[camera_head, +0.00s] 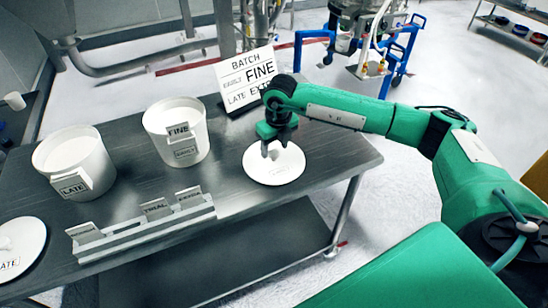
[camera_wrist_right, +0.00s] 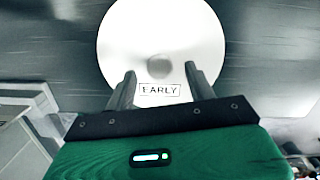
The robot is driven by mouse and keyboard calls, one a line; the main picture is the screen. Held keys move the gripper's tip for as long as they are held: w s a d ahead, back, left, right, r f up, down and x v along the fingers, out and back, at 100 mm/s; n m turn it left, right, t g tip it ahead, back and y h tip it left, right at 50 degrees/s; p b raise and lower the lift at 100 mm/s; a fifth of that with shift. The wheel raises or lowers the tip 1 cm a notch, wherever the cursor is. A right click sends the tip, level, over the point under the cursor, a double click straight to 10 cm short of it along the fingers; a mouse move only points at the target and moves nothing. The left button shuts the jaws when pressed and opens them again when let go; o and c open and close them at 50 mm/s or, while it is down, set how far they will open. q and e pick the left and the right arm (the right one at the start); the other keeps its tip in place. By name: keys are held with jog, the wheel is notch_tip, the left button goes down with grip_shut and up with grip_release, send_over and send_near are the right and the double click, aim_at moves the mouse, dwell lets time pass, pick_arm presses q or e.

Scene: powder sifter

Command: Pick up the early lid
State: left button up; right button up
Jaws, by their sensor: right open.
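The early lid (camera_head: 287,166) is a white disc with a small knob, lying flat on the steel table's right end in the head view. In the right wrist view the lid (camera_wrist_right: 160,40) carries a label reading EARLY, and its blurred knob sits beyond the fingertips. My right gripper (camera_head: 276,150) is above the lid and points down. In the right wrist view its two fingers (camera_wrist_right: 158,85) are spread apart with nothing between them, framing the label. I cannot tell the exact height of the fingertips over the lid. My left gripper is out of view.
Two white buckets, labelled LATE (camera_head: 98,158) and FINE with EARLY (camera_head: 180,140), stand left of the lid. A tag rack (camera_head: 145,232) lies at the table's front. A BATCH sign (camera_head: 246,78) stands behind. Another lid (camera_head: 18,240) marked LATE is at far left.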

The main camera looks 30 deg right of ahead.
jog(key=shift+w+f, duration=0.15)
jog(key=shift+f, duration=1)
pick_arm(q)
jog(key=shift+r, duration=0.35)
pick_arm(e)
jog(key=c, duration=1)
jog(key=shift+r, duration=0.1)
jog(key=shift+c, duration=0.2)
